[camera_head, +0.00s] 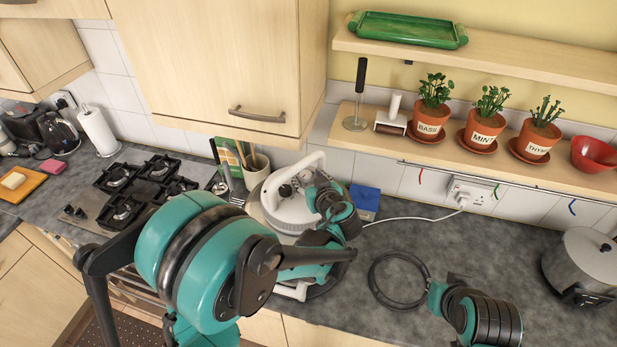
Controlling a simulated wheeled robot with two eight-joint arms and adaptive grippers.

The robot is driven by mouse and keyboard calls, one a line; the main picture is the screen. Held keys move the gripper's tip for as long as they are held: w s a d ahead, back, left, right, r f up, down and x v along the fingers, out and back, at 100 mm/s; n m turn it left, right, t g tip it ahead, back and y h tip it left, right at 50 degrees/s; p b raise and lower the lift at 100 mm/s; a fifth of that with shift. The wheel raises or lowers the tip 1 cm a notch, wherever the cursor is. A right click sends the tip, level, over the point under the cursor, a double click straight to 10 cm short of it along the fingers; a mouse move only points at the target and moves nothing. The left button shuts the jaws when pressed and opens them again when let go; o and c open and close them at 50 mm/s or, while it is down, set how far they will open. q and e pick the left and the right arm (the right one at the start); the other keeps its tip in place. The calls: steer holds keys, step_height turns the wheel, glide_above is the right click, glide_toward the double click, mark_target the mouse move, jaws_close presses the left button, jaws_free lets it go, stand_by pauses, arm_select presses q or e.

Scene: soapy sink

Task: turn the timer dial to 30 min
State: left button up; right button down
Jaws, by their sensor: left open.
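A white, round-topped appliance (292,212) with a tall looped handle stands on the counter by the hob. A small dark round part (285,190) sits on its top; I cannot tell whether it is the timer dial, and no 30 min mark is readable. My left gripper (313,187) is open over the right part of the appliance top. I cannot tell whether it touches anything. My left arm hides the front of the appliance. My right gripper (445,286) is low over the counter at the right, apart from the appliance; its fingers are unclear.
A blue box (364,197) stands just right of the appliance, and a utensil pot (256,171) behind it. A white cord runs to the wall socket (470,193). A dark cable loop (374,285) lies on the counter. A steel pot (582,262) stands at right.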

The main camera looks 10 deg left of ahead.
arm_select(q)
steer(key=shift+c, duration=0.3)
steer(key=c, duration=1.1)
steer(key=shift+a, duration=0.1)
steer(key=shift+s+a+f+m+h+b, duration=0.1)
steer(key=shift+m+h+b, duration=0.25)
steer(key=shift+m+h, duration=0.2)
steer(key=shift+s+a+m+t+h+b, duration=0.15)
steer(key=shift+a+m+t+h+b, duration=0.15)
steer(key=shift+m+t+h+b, duration=0.45)
steer(key=shift+m+h, duration=0.8)
steer(key=shift+h, duration=0.2)
steer(key=shift+m+h, duration=0.3)
steer(key=shift+h, duration=0.1)
steer(key=shift+t, duration=0.25)
